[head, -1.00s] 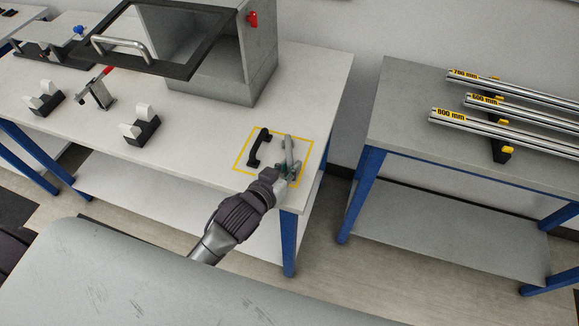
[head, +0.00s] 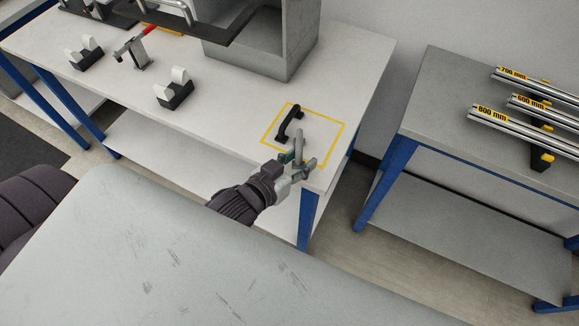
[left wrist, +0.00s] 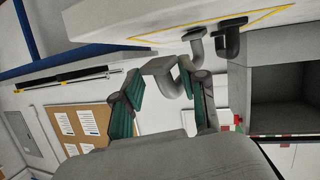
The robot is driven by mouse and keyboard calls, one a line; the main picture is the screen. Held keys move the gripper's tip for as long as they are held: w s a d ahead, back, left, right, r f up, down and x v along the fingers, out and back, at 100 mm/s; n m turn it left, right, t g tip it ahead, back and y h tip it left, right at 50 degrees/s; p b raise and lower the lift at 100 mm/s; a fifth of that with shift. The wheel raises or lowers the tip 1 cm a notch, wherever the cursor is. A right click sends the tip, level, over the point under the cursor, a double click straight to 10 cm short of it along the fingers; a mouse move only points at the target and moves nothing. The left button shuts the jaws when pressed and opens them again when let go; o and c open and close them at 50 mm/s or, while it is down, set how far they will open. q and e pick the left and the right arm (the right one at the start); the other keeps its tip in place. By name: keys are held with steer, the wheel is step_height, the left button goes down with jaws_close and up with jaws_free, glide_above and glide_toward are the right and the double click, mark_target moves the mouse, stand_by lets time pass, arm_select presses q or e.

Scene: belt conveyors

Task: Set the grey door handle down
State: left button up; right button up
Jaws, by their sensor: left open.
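The grey door handle (head: 299,146) is at the front right of the yellow-outlined square (head: 334,148) on the white table, beside the black handle (head: 290,125). In the left wrist view the grey handle (left wrist: 161,66) shows between the fingers, its far foot (left wrist: 194,34) at the tabletop near the black handle (left wrist: 230,38). Whether its near end touches the table is hard to tell. My left gripper (head: 299,172) is open around the near end of the grey handle, at the table's front edge. The fingers (left wrist: 164,107) stand apart with green pads. My right gripper is not in view.
A grey box fixture (head: 290,55) stands behind on the white table (head: 232,127). Holders with white blocks (head: 175,90) and a red-handled clamp (head: 136,50) are to the left. A grey table with labelled rods (head: 530,125) stands right, across a gap.

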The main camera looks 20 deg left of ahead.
arm_select(q)
steer(key=shift+v, duration=2.05)
steer(key=o, duration=1.1)
jaws_close()
